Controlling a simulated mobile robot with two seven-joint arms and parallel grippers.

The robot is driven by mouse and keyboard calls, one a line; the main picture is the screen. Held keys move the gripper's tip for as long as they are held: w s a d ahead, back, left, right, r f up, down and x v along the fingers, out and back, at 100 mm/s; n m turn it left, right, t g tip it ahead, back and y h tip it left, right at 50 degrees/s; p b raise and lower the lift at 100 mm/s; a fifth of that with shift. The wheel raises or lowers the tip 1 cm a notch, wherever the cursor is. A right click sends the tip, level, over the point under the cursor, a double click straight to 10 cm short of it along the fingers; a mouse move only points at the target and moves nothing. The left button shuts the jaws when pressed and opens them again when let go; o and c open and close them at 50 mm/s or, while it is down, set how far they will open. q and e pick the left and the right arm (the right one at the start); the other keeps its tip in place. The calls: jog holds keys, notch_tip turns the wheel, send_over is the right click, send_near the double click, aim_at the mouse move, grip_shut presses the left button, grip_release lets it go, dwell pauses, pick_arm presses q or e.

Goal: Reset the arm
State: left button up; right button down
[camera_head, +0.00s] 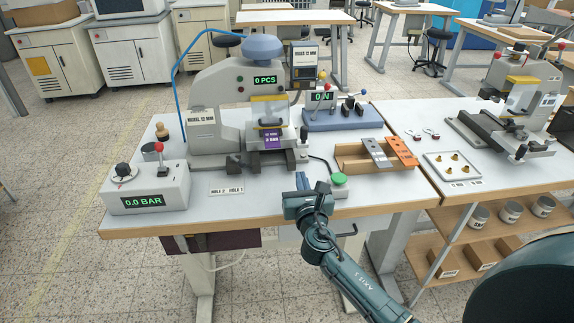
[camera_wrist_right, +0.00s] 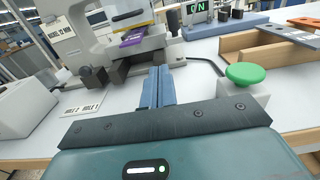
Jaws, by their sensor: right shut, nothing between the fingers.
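My right arm (camera_head: 350,275) reaches in from the lower right in the head view. Its gripper (camera_head: 302,181) is over the front edge of the white table, left of the green button, shut and empty. In the right wrist view its two blue-grey fingers (camera_wrist_right: 158,86) are pressed together and point toward the stamping press. The grey press (camera_head: 222,100) stands ahead with a "0 PCS" display and a purple plate (camera_head: 272,140) under its head. The green button (camera_head: 339,179) also shows in the right wrist view (camera_wrist_right: 245,74). My left gripper is not in view.
A control box (camera_head: 150,192) reading "0.0 BAR" stands at the table's left. A wooden tray (camera_head: 350,160) holding grey and orange bars is right of the press. A second table (camera_head: 420,115) adjoins at right. Two labels (camera_head: 227,189) lie in front.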

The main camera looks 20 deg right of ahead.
jog(key=s+d+f+m+g, duration=0.1)
jog(key=s+f+m+g, duration=0.25)
jog(key=s+m, duration=0.5)
jog(key=s+f+m+g, duration=0.35)
jog(key=s+m, duration=0.35)
jog(key=m, duration=0.3)
jog(key=s+a+m+g+y, duration=0.35)
jog(key=s+m, duration=0.25)
jog(key=s, duration=0.3)
jog(key=s+a+m+g+y, duration=0.2)
jog(key=s+a+m+g, duration=0.15)
jog(key=s+m, duration=0.4)
pick_arm(q)
jog(key=p, duration=0.2)
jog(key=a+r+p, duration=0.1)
jog(key=p, duration=0.1)
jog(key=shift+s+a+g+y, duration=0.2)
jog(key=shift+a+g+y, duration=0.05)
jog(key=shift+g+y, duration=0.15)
pick_arm(e)
jog(key=w+a+f+n+t+y, duration=0.2)
jog(key=w+a+f+t+y, duration=0.1)
jog(key=w+a+t, duration=0.2)
jog(key=shift+a+t, duration=1)
jog(key=shift+t, duration=0.1)
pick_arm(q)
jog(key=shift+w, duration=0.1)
pick_arm(e)
jog(key=shift+w, duration=0.1)
